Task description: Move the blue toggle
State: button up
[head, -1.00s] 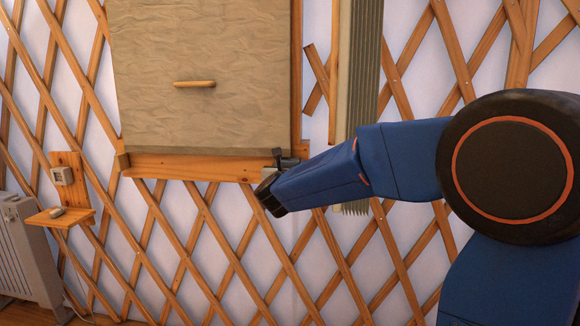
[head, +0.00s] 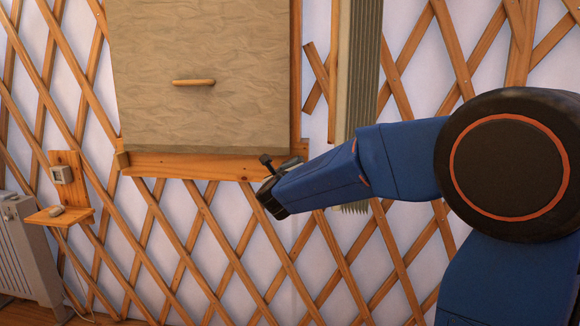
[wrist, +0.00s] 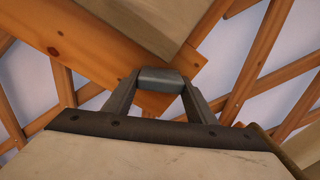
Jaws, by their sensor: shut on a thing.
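A small, dark blue-grey block, which I take to be the blue toggle (wrist: 160,78), sits between the fingertips of my gripper (wrist: 160,88) in the wrist view. Both grey fingers touch its ends, so the gripper is shut on it. Behind it is the wooden rail (wrist: 100,58), which runs diagonally there. In the head view my gripper (head: 280,168) is at the right end of the rail (head: 190,167), below the panel. A small dark knob on a short stem shows there, tilted to the left. The toggle's mount is hidden by the gripper.
A pale panel (head: 205,90) with a wooden handle (head: 194,83) hangs above the rail. A ribbed strip (head: 359,80) hangs to the right. A small shelf (head: 60,218), a switch box (head: 62,174) and a radiator (head: 30,250) are at left. Lattice covers the wall.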

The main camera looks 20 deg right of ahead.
jog(key=n, duration=0.4)
jog(key=d+n, duration=0.1)
jog(key=n, duration=0.1)
jog(key=shift+s+f, duration=0.25)
jog(key=shift+f, duration=0.1)
jog(key=shift+s+d+f+n, duration=0.1)
jog(key=shift+d+n, duration=0.15)
jog(key=shift+n, duration=1.3)
jog(key=shift+s+d+n, duration=0.1)
jog(key=shift+d+n, duration=0.1)
jog(key=shift+n, duration=1.35)
jog(key=o, duration=1.1)
jog(key=shift+s, duration=0.1)
jog(key=v, duration=1.7)
jog(key=shift+s, duration=0.1)
